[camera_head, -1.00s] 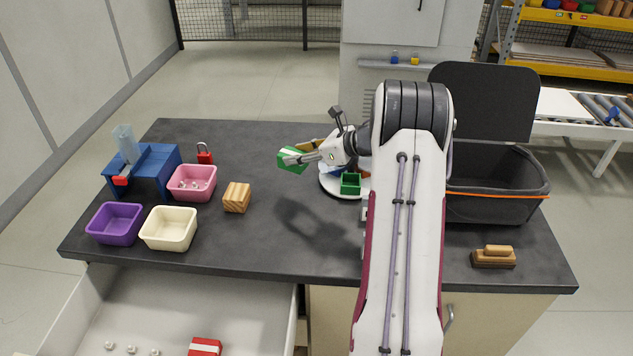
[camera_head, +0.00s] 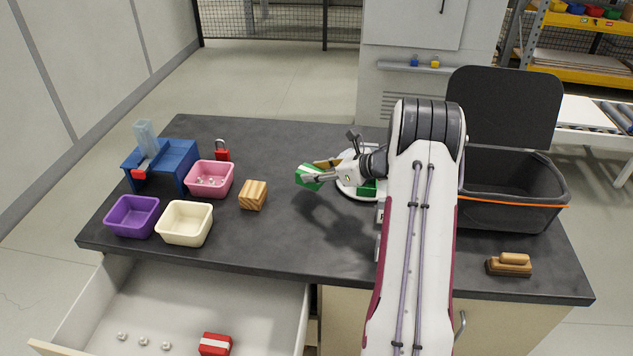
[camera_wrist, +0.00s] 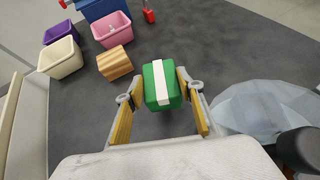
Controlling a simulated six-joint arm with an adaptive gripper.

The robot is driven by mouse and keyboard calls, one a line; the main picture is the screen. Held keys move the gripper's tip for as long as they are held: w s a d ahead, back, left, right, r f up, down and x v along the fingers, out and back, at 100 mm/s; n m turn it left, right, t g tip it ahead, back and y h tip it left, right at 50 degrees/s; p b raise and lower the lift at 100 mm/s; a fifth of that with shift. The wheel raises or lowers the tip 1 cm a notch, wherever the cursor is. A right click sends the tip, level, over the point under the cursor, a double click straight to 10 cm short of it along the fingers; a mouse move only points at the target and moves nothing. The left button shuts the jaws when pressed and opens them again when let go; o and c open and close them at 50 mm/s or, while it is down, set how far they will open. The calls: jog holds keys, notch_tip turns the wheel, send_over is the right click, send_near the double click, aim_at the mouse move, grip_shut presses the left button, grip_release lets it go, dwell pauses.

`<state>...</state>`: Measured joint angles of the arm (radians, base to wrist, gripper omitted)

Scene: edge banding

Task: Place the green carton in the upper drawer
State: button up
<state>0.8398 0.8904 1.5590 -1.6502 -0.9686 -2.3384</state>
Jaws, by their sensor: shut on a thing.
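The green carton (camera_head: 309,176) with a white stripe is held above the dark worktop. My gripper (camera_head: 315,177) is shut on it. In the wrist view the carton (camera_wrist: 162,84) sits between the two fingers (camera_wrist: 163,92) of my gripper. The upper drawer (camera_head: 190,310) is pulled out below the worktop's front edge, at the lower left of the head view. It holds a red carton (camera_head: 215,344) with a white stripe and several small pale pieces (camera_head: 143,341). The carton is apart from the drawer, behind and above it.
Purple (camera_head: 132,216), cream (camera_head: 185,223) and pink (camera_head: 209,180) bins stand at left near a wooden block (camera_head: 253,195) and a blue stand (camera_head: 163,166). A red padlock (camera_head: 222,154) is behind. A black crate (camera_head: 512,195) and a brush (camera_head: 509,264) are at right. The worktop's front middle is clear.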

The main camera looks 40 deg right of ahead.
jog(key=shift+f, duration=1.85)
jog(key=shift+f, duration=0.15)
jog(key=o, duration=0.9)
jog(key=shift+c, duration=0.2)
jog(key=shift+s+r, duration=0.1)
jog(key=shift+r, duration=0.15)
jog(key=v, duration=1.1)
jog(key=shift+s+d, duration=0.15)
jog(key=shift+s, duration=0.15)
jog(key=shift+r, duration=0.2)
